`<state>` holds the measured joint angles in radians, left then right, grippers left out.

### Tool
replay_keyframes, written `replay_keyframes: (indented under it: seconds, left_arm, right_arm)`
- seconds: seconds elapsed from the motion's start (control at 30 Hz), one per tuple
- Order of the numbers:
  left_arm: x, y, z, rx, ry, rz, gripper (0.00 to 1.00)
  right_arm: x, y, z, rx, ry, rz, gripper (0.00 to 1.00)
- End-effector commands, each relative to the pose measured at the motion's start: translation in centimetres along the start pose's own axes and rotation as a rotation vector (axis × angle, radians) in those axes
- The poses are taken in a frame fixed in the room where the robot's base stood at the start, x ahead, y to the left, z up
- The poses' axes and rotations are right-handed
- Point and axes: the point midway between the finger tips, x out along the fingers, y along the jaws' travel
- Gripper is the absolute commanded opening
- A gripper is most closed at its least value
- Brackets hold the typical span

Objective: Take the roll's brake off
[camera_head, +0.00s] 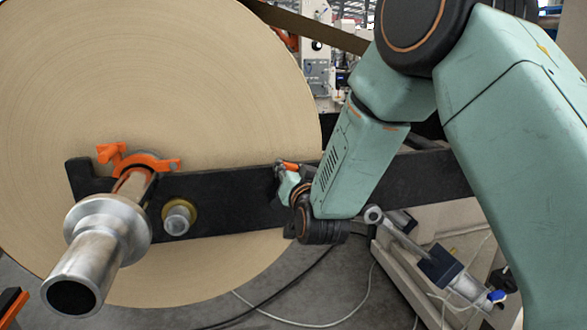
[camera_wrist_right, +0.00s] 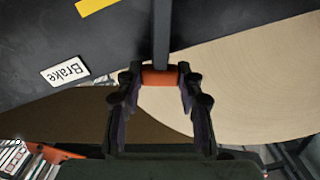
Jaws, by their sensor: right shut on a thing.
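The brake lever is a thin dark bar with an orange grip (camera_wrist_right: 160,76), seen in the right wrist view. A white label (camera_wrist_right: 64,72) reading "Brake" upside down is on the dark arm beside it. My right gripper (camera_wrist_right: 160,84) is shut on the orange grip, one finger on each side. In the head view the orange grip (camera_head: 290,166) shows at the top of my right gripper (camera_head: 281,180), in front of the black arm (camera_head: 235,198). The big kraft paper roll (camera_head: 200,80) stands behind that arm. My left gripper is not in view.
A metal shaft end (camera_head: 95,255) sticks out toward me at the left, with an orange clamp (camera_head: 140,160) behind it. A brass-ringed knob (camera_head: 178,217) is on the black arm. A pneumatic cylinder (camera_head: 440,268) sits at lower right. Cables (camera_head: 300,318) lie on the floor.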

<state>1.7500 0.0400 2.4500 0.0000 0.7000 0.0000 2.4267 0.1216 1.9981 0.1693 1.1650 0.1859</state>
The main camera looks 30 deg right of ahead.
Motion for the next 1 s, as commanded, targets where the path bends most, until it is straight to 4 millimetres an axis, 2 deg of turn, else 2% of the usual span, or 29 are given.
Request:
replay_keyframes:
  seconds: [0.4, 0.43, 0.7, 1.0]
  left_arm:
    - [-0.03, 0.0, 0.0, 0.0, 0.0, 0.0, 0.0]
    - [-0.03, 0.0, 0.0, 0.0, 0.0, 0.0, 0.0]
    - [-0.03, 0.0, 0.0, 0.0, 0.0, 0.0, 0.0]
    - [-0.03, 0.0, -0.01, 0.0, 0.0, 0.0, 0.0]
  right_arm:
    - [0.03, -0.12, -0.07, -0.005, 0.003, -0.002, 0.0]
    - [0.03, -0.12, -0.07, -0.005, 0.003, -0.002, 0.39]
    - [0.02, -0.08, -0.03, -0.005, 0.001, -0.001, 0.6]
    - [-0.11, -0.06, 0.01, -0.004, 0.0, 0.0, 0.6]
